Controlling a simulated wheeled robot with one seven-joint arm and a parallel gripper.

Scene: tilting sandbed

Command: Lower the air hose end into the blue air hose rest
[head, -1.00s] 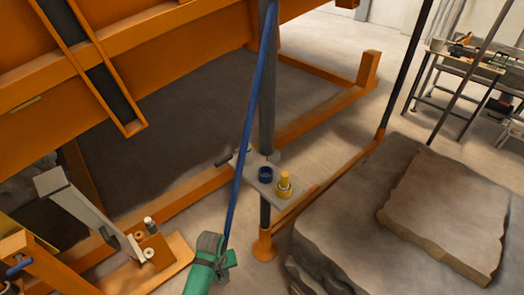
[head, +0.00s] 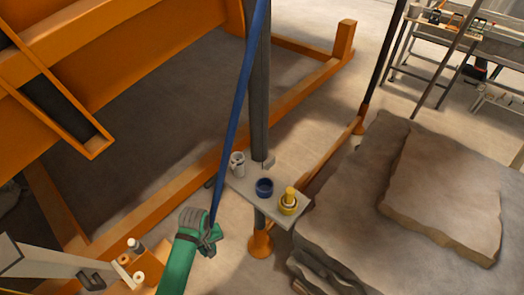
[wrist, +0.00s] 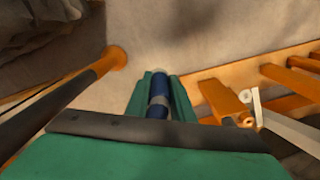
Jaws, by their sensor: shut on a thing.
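The blue air hose (head: 238,105) runs down from the top of the head view to my gripper (head: 212,236). My gripper is shut on the hose. In the wrist view the hose's blue section with a grey band (wrist: 157,102) sits between my two green fingers (wrist: 157,92). The blue air hose rest (head: 264,187) is a round open cup on a grey plate (head: 243,186) on the dark post. It stands empty, to the right of and above my gripper in the head view. The rest does not show in the wrist view.
A yellow piece (head: 288,201) stands on the plate just right of the rest, and a pale cylinder (head: 237,164) at its left end. The dark post (head: 259,100) rises behind. Stone slabs (head: 445,195) lie to the right, orange frame beams (head: 150,200) to the left.

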